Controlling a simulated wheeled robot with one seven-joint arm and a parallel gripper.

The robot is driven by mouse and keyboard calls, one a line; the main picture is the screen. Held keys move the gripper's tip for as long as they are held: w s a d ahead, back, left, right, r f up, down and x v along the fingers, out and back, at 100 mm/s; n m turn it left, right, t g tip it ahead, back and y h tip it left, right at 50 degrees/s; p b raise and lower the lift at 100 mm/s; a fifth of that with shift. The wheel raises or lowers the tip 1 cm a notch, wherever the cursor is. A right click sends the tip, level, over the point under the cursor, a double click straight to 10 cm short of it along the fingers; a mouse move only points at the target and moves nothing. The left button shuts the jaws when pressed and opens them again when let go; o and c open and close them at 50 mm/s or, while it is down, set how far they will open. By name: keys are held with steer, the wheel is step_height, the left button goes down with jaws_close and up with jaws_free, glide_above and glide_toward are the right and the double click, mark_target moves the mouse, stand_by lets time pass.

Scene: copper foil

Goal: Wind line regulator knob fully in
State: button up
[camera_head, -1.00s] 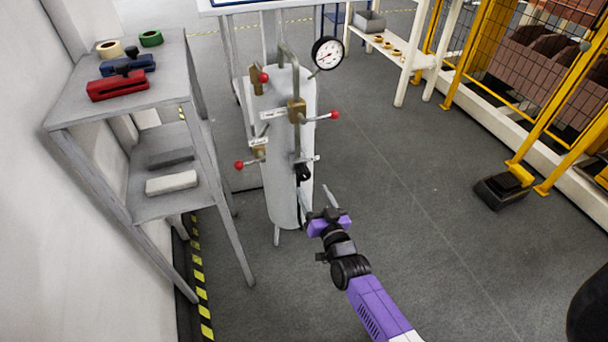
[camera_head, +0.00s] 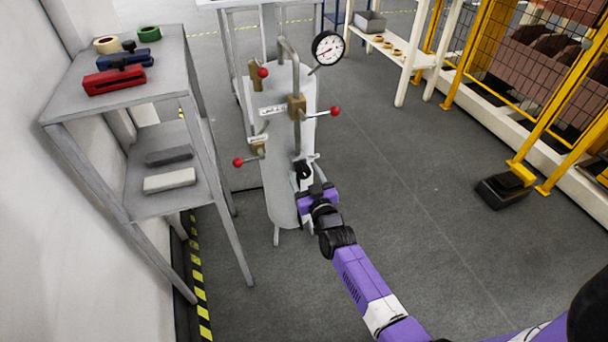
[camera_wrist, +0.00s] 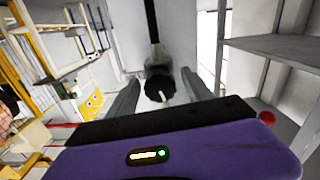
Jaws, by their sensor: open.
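The line regulator knob is a black round knob (camera_wrist: 160,88) with a pale pointer mark, in the middle of the wrist view. In the head view the black knob (camera_head: 304,171) sits low on the front of the white tank (camera_head: 284,200). My gripper (camera_head: 312,190) is just below and in front of it. In the wrist view the two grey fingers of my gripper (camera_wrist: 160,98) are apart, one on each side of the knob. I cannot tell whether they touch it. The fingertips are partly hidden in the head view.
Red-tipped levers (camera_head: 335,111) and a gauge (camera_head: 328,48) stick out from the tank above. A grey shelf (camera_head: 170,85) with tape rolls and tools stands at left. A yellow cage (camera_head: 550,90) is at right.

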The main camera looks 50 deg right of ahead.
steer(key=shift+c, duration=0.5)
jaws_close()
steer(key=shift+m+b, duration=0.45)
steer(key=shift+m, duration=1.25)
steer(key=shift+o, duration=0.5)
jaws_free()
steer(key=p+v, duration=0.2)
steer(key=v, duration=0.5)
steer(key=shift+s+a, duration=0.2)
steer(key=shift+s, duration=0.1)
